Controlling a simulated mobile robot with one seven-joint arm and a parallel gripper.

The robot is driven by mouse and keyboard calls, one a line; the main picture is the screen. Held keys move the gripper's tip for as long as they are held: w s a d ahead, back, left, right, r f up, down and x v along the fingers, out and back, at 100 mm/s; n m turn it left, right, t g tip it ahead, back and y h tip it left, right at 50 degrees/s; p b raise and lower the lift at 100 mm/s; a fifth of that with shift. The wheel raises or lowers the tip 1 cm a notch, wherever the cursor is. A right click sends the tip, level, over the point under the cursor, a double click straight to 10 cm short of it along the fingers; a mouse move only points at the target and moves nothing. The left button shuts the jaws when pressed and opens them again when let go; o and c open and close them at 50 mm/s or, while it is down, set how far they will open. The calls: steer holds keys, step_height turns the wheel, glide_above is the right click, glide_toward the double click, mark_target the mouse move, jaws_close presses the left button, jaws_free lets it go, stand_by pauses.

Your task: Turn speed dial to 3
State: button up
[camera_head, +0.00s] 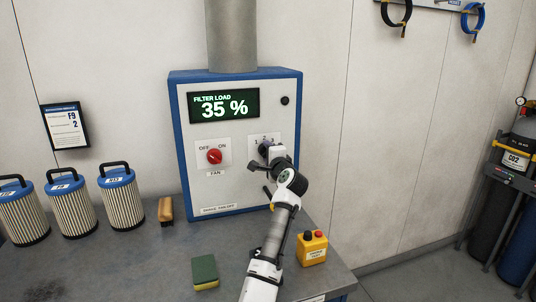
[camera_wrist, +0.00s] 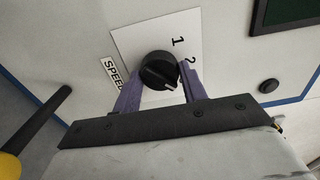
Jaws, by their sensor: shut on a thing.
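The black speed dial (camera_wrist: 158,68) sits on a white plate (camera_wrist: 140,38) marked 1 and 2, with a partly covered SPEED label (camera_wrist: 112,75). My gripper (camera_wrist: 162,71) is shut on the dial, one purple finger on each side. The dial's pale pointer line is turned to the lower right in the wrist view, past the 2. The spot it faces is hidden by the right finger and gripper body, so I cannot read a 3 there.
The blue-edged control box (camera_head: 176,140) shows FILTER LOAD 35 % on its display (camera_head: 224,106). A red fan switch (camera_head: 214,156) is left of the dial. On the bench are filters (camera_head: 72,208), a brush (camera_head: 165,210), a sponge (camera_head: 205,271) and a yellow button box (camera_head: 312,249).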

stand_by(0.4)
steer(key=o, duration=1)
steer(key=shift+s, duration=0.1)
steer(key=shift+b+v, duration=2.6)
steer(key=shift+v, duration=4.25)
